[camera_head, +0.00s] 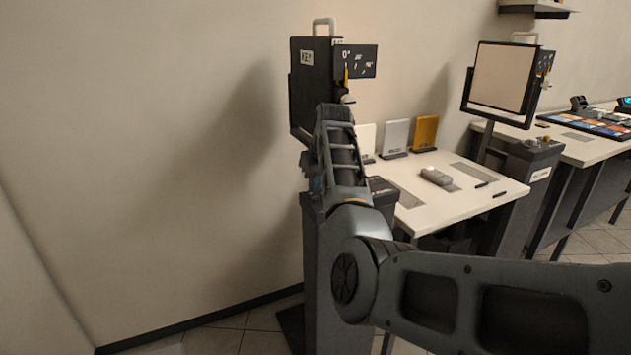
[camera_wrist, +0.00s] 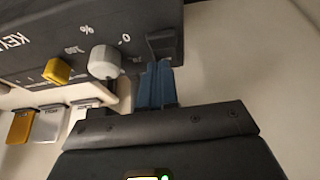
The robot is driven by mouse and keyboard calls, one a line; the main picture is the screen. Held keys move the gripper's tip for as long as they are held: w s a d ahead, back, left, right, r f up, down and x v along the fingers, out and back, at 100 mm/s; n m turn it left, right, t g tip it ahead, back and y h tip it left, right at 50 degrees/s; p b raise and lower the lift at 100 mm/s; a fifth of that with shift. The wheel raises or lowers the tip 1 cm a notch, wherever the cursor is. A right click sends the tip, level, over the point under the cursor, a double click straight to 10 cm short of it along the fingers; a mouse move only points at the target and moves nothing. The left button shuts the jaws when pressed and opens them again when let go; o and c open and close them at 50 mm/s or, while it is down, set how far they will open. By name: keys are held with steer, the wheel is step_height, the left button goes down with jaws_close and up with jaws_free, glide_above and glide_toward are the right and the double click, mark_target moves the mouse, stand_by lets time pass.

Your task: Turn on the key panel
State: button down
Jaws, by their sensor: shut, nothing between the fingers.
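The key panel (camera_head: 312,85) is a dark upright box with a "KEY" label and a handle on top. Its control face (camera_head: 355,62) shows at its right side. In the wrist view the control face (camera_wrist: 80,30) appears upside down, with a grey-white knob (camera_wrist: 104,62), a yellow knob (camera_wrist: 57,71) and a dark switch (camera_wrist: 165,42). My gripper (camera_wrist: 155,80) has blue fingers, shut and empty, with the tips right at the dark switch. I cannot tell whether they touch it. The fingertips are not clear in the head view.
A white table (camera_head: 455,205) right of the panel holds a grey handheld device (camera_head: 436,176). White, grey and yellow cards (camera_head: 425,133) stand along its back. A second panel (camera_head: 503,75) stands farther right. The wall is close behind the key panel; the left floor is clear.

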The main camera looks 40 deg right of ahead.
steer(key=shift+s+a+p, duration=0.1)
steer(key=shift+s+p, duration=0.05)
steer(key=shift+p, duration=0.15)
steer(key=shift+s+a+r+p, duration=0.2)
steer(key=shift+s+p, duration=0.35)
steer(key=shift+p, duration=0.3)
steer(key=shift+r+p, duration=0.5)
step_height(320, 180, up, 13)
steer(key=p, duration=0.1)
steer(key=shift+s, duration=0.45)
steer(key=shift+a+f, duration=0.1)
steer(key=shift+f, duration=0.05)
